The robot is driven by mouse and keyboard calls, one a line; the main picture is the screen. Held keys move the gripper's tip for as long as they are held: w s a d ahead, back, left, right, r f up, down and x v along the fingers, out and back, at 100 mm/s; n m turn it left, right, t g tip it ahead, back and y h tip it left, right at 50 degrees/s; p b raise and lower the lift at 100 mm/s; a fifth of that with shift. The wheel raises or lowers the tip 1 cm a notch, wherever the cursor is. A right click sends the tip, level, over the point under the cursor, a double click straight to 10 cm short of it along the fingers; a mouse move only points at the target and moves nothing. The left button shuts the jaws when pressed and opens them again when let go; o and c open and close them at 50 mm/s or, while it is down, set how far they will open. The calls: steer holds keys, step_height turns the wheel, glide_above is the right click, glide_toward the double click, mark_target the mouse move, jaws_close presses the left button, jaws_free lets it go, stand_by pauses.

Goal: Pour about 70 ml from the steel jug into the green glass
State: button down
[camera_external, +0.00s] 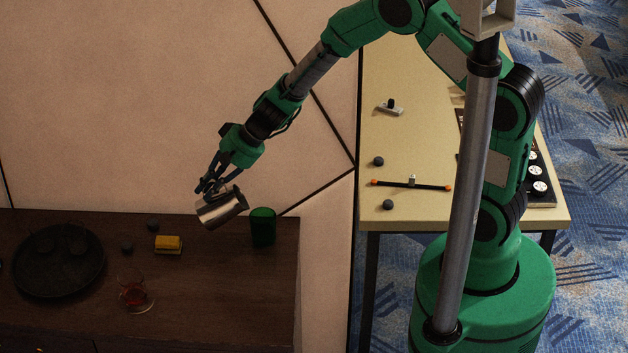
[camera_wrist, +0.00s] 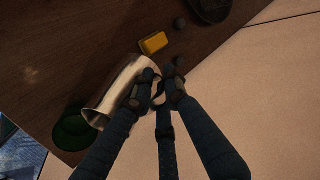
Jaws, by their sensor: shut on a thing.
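The steel jug (camera_external: 221,208) is held above the dark wooden cabinet, strongly tilted. My gripper (camera_external: 212,187) is shut on it at its handle side. The green glass (camera_external: 263,228) stands upright on the cabinet, just right of the jug in the external view. In the wrist view the jug (camera_wrist: 118,88) lies tilted in front of my gripper (camera_wrist: 160,92), with its wide end towards the green glass (camera_wrist: 73,132). The jug partly covers the glass there. I cannot see a stream of liquid, nor the level inside the jug or the glass.
On the cabinet (camera_external: 215,310) are a round black tray (camera_external: 95,278), a yellow block-like thing (camera_external: 168,243), small dark balls (camera_external: 127,248) and a small glass with reddish liquid (camera_external: 133,293). A pale table (camera_external: 420,130) with small items stands to the right. The cabinet's front right is clear.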

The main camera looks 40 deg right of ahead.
mark_target(199, 204)
steer(key=shift+f, duration=0.1)
steer(key=shift+w+a+f+g+h+p, duration=0.2)
steer(key=shift+a+g+h+p, duration=0.15)
steer(key=shift+p, duration=1.3)
steer(key=shift+w+a+f+g+h+p, duration=0.15)
steer(key=shift+f+h+p, duration=0.15)
steer(key=shift+p, duration=0.85)
steer(key=shift+d+f+g+h+p, duration=0.15)
steer(key=shift+f+p, duration=0.25)
steer(key=shift+p, duration=0.75)
steer(key=shift+w+a+f+h+p, duration=0.15)
steer(key=shift+a+h+p, duration=0.15)
steer(key=shift+p, duration=1.75)
steer(key=p, duration=0.3)
steer(key=shift+f+g, duration=0.25)
steer(key=shift+f, duration=0.1)
steer(key=shift+w+a+f+h+p, duration=0.1)
steer(key=shift+a+f+h+p, duration=0.15)
steer(key=shift+f+h+p, duration=0.25)
steer(key=shift+w+a+f+g+h, duration=0.2)
steer(key=shift+f+g+h, duration=0.1)
steer(key=shift+f+g, duration=0.15)
